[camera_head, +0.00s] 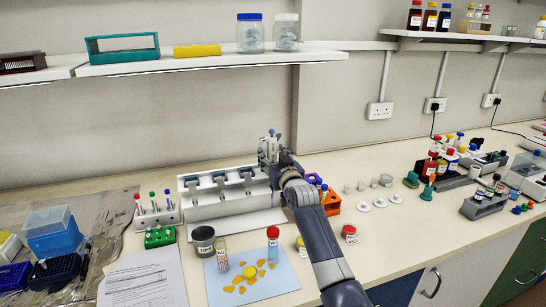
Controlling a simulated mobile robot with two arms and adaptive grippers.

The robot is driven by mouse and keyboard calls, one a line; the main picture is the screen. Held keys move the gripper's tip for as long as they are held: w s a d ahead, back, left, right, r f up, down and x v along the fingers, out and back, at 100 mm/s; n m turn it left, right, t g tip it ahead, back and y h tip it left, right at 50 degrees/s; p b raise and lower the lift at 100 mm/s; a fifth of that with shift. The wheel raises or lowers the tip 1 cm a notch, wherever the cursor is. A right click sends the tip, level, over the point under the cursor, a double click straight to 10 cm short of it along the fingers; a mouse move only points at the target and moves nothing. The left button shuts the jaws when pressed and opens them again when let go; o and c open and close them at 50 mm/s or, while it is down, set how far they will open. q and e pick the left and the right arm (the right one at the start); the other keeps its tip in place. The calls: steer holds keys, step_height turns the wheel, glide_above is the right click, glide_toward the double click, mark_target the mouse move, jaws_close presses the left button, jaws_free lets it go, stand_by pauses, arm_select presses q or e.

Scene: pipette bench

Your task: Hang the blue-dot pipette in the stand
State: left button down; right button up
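The white pipette stand (237,201) stands on the bench at the centre left, with several grey-blue holders (218,180) along its top. The holders that show carry no pipette. My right gripper (269,149) is at the stand's right end, at about the height of the holders. A pale upright piece with a blue-grey top shows among its fingers and may be the pipette. No blue dot can be made out. The fingers and the stand's right end overlap, so their grip and any contact are unclear. My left gripper is not in view.
A white rack with red, green and blue tops (157,218) stands left of the stand. A metal cup (203,240) and a blue mat (286,281) lie in front. An orange rack (332,205) is close to my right arm. A shelf (210,61) hangs above.

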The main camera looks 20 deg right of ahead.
steer(key=shift+s, duration=0.1)
steer(key=s, duration=1.1)
steer(key=shift+s+d, duration=0.25)
steer(key=shift+s, duration=0.15)
stand_by(0.3)
